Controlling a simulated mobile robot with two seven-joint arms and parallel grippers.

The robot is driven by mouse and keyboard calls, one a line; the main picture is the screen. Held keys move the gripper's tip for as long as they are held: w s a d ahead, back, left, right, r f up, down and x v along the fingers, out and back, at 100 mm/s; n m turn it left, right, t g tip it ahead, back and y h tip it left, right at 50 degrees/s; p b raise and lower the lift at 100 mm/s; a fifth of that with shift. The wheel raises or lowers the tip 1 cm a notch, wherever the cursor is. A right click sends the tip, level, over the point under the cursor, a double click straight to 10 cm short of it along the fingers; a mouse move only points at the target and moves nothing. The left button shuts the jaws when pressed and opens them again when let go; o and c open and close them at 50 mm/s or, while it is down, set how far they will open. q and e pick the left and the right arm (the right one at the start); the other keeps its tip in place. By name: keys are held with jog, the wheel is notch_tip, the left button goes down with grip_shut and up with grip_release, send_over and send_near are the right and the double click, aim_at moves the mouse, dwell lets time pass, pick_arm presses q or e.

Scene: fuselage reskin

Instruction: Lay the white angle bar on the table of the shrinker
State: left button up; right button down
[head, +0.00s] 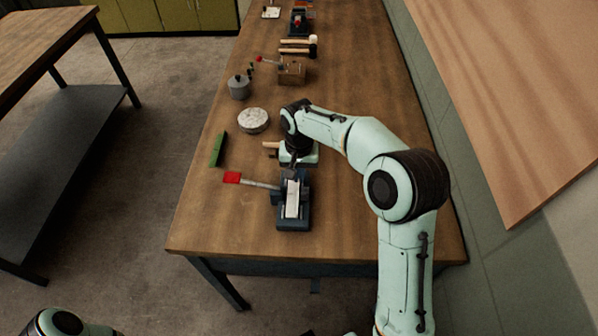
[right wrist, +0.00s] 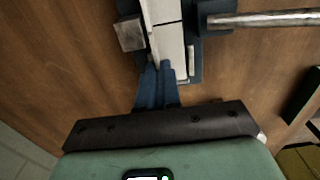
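The white angle bar (head: 292,199) lies lengthwise on the dark blue shrinker (head: 294,223) near the front of the workbench. In the right wrist view the bar (right wrist: 166,38) runs up between the shrinker's metal parts, and its near end is at my fingertips. My right gripper (head: 291,174) is low at the far end of the bar. Its blue fingers (right wrist: 160,75) are close together and appear shut on the bar's end; the contact is partly hidden. The shrinker's lever with a red grip (head: 232,178) points left. My left gripper is out of view.
A green block (head: 218,149), a round pale disc (head: 253,120) and a grey pot (head: 239,87) stand along the left edge. A wooden block tool (head: 291,71) and mallets (head: 297,42) lie farther back. The bench (head: 225,220) is clear left of the shrinker.

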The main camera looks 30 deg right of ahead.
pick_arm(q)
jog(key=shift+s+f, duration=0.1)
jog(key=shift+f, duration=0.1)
pick_arm(e)
jog(key=shift+f, duration=0.4)
jog(key=c, duration=1.3)
grip_release()
jog(key=shift+o, duration=0.2)
jog(key=shift+r, duration=0.15)
pick_arm(q)
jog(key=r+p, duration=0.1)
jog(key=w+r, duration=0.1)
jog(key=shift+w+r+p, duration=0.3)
jog(key=shift+p, duration=0.1)
pick_arm(e)
notch_tip(320, 180, up, 13)
